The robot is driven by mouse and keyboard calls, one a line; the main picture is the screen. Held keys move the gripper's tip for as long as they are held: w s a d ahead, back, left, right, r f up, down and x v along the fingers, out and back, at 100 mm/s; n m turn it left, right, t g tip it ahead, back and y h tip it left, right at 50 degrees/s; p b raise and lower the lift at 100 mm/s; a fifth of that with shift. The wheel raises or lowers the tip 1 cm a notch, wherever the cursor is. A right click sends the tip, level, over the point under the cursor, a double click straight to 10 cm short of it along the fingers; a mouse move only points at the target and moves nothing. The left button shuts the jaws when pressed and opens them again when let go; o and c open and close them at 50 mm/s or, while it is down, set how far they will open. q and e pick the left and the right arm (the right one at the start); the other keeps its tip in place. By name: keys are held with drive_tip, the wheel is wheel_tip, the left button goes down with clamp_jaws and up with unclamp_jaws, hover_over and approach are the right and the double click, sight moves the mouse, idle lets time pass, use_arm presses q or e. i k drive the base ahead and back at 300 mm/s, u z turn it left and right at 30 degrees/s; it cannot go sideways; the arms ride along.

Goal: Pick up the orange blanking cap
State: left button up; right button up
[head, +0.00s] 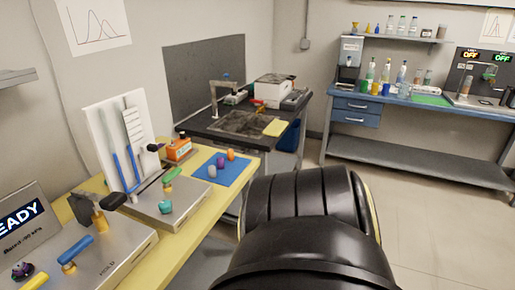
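A small orange piece (231,154), which looks like the orange blanking cap, stands on a blue mat (236,178) on the yellow bench. A purple piece (221,161) and a pale grey piece (212,171) stand in a row with it on the mat. The orange piece is at the far right end of that row. A large black link of my own arm fills the lower middle of the view, right of the bench. Neither of my grippers can be seen.
A dark sink table (203,128) stands beyond. A blue workbench (400,100) lines the back right. The right floor is clear.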

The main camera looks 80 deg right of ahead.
sight(230, 152)
drive_tip(key=z, duration=2.4)
